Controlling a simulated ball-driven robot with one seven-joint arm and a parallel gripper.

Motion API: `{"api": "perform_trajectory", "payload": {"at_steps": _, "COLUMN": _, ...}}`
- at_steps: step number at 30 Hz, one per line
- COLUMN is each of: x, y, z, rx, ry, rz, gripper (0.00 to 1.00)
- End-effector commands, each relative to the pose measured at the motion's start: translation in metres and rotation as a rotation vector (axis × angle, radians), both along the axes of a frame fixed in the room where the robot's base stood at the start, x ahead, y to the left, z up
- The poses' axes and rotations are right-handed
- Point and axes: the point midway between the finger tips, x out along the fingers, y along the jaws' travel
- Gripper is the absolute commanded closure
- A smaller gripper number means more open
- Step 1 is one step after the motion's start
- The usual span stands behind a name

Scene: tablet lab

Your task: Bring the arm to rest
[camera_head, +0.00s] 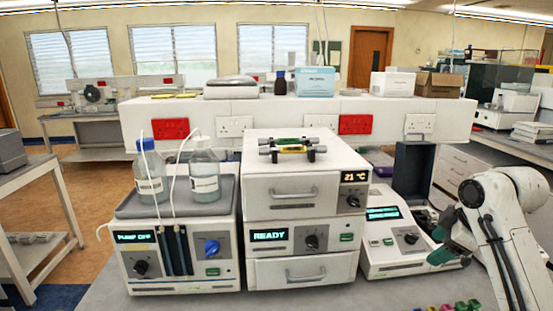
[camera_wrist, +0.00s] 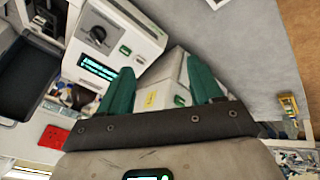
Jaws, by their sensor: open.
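My arm (camera_head: 500,220) stands at the right of the head view, bent, with its lower part out of the frame. My gripper (camera_head: 447,247) is at its end, beside the right side of the small white instrument (camera_head: 385,258). In the wrist view my gripper (camera_wrist: 160,82) shows two green fingers, spread apart with nothing held between them. Behind the fingers the wrist view shows white instrument casings and grey bench top. I cannot tell whether the gripper touches the small instrument.
A stacked oven unit (camera_head: 305,210) reading 21 °C stands mid-bench. A pump unit (camera_head: 180,240) with two bottles stands at left. Small coloured pieces (camera_head: 455,306) lie at the front edge near my arm. A white shelf (camera_head: 290,115) with sockets runs behind. Bare grey bench (camera_wrist: 245,50) shows beyond the fingers.

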Motion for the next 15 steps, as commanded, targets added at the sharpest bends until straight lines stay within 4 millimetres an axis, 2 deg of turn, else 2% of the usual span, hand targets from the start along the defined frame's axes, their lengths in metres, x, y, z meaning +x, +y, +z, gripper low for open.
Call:
{"api": "perform_trajectory", "payload": {"at_steps": 1, "x": -0.003, "y": 0.015, "z": -0.014, "rx": 0.028, "ry": 0.0, "rz": -0.012, "gripper": 0.35}}
{"api": "perform_trajectory", "payload": {"at_steps": 5, "x": -0.015, "y": 0.051, "z": -0.05, "rx": 0.107, "ry": -0.004, "rz": -0.078, "gripper": 0.35}}
{"api": "perform_trajectory", "payload": {"at_steps": 8, "x": -0.033, "y": 0.083, "z": -0.084, "rx": 0.178, "ry": -0.001, "rz": -0.154, "gripper": 0.35}}
{"api": "perform_trajectory", "payload": {"at_steps": 11, "x": -0.057, "y": 0.11, "z": -0.114, "rx": 0.241, "ry": 0.009, "rz": -0.241, "gripper": 0.35}}
{"api": "perform_trajectory", "payload": {"at_steps": 15, "x": -0.101, "y": 0.137, "z": -0.154, "rx": 0.31, "ry": 0.033, "rz": -0.375, "gripper": 0.35}}
